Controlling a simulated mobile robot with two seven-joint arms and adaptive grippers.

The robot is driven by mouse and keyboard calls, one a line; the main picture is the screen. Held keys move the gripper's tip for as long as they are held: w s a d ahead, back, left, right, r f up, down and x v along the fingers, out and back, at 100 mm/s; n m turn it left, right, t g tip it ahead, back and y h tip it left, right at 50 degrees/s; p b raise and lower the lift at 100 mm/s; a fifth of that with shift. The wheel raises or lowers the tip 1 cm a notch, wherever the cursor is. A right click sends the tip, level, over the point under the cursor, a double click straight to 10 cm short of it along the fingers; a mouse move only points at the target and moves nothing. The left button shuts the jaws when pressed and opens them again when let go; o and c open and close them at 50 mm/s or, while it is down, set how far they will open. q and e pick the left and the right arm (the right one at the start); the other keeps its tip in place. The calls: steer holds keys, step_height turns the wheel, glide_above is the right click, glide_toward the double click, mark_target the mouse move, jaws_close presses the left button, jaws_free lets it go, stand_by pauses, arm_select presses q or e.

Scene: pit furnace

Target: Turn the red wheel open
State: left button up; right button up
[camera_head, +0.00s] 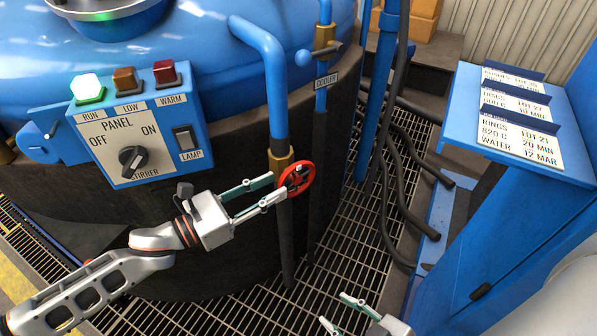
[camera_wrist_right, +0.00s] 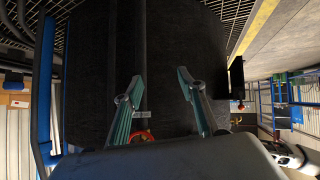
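The red wheel (camera_head: 306,186) is a small spoked handwheel on a brass valve (camera_head: 281,160), on the blue and dark pipe in front of the vessel. My left gripper (camera_head: 278,187) comes from the left, its two teal fingers apart and their tips at the wheel's left edge. I cannot tell whether they touch the rim. My right gripper (camera_head: 335,309) is low at the bottom edge, away from the wheel, with its fingers apart and nothing between them. In the right wrist view, its fingers (camera_wrist_right: 158,92) are also spread, and part of a red ring (camera_wrist_right: 141,136) shows low between them.
A control panel (camera_head: 151,136) with lamps and a stirrer knob is fixed to the blue vessel (camera_head: 200,50), left of the wheel. A cooler pipe (camera_head: 320,98) and dark hoses (camera_head: 398,190) stand to the right. A blue stand with cards (camera_head: 470,115) is at far right.

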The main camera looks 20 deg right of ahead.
mark_target(297, 174)
arm_select(q)
steer(key=d, duration=0.2)
steer(key=w+d, duration=0.1)
steer(key=d, duration=0.2)
steer(key=d+b, duration=0.1)
steer(key=d, duration=0.1)
steer(key=shift+w+d, duration=0.25)
jaws_close()
